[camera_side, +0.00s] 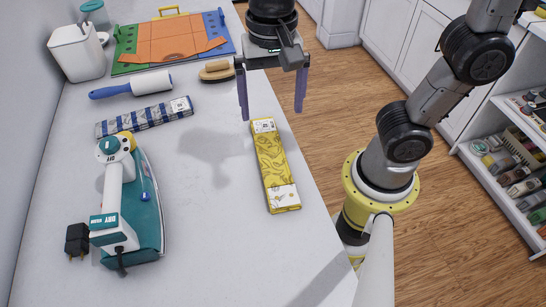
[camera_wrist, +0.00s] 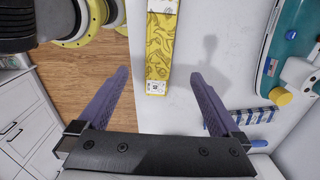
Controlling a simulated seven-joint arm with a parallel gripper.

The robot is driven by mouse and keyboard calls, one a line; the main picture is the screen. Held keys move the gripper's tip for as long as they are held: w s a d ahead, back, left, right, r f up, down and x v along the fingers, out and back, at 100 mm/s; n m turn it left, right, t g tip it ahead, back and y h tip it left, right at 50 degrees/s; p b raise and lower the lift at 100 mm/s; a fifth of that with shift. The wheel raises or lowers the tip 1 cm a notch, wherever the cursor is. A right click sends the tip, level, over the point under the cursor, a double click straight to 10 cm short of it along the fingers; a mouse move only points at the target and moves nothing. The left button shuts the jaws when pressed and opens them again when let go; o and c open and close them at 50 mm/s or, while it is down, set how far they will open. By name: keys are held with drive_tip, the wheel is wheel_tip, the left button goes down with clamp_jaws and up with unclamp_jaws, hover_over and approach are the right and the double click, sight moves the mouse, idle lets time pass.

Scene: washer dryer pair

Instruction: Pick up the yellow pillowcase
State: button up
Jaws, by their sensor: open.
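The yellow pillowcase (camera_side: 272,163) is a flat, folded, long narrow pack with a swirl pattern and white labelled ends. It lies on the white counter near its right edge in the side view. It also shows in the wrist view (camera_wrist: 160,48), at the top middle, ahead of the fingers and between their lines. My gripper (camera_side: 271,113) is open and empty, with two purple fingers pointing down. It hangs above the counter by the far end of the pillowcase, apart from it. In the wrist view my gripper (camera_wrist: 163,85) has its fingers spread wider than the pillowcase.
A blue striped folded pack (camera_side: 145,117), a lint roller (camera_side: 131,86) and a teal iron (camera_side: 135,205) lie to the left. A wooden brush (camera_side: 217,70) and an orange-green folding board (camera_side: 172,42) are behind. The counter (camera_side: 215,260) is clear around the pillowcase.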

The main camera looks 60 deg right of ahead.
hover_over(273, 157)
drive_tip(key=f, duration=0.8)
drive_tip(key=shift+s+a+f, duration=0.1)
drive_tip(key=shift+a+f, duration=0.05)
drive_tip(key=shift+a, duration=0.15)
drive_tip(key=shift+d+f, duration=0.15)
drive_tip(key=shift+f, duration=1.25)
drive_tip(key=shift+d+f, duration=0.15)
drive_tip(key=shift+f, duration=1.2)
drive_tip(key=c, duration=1.4)
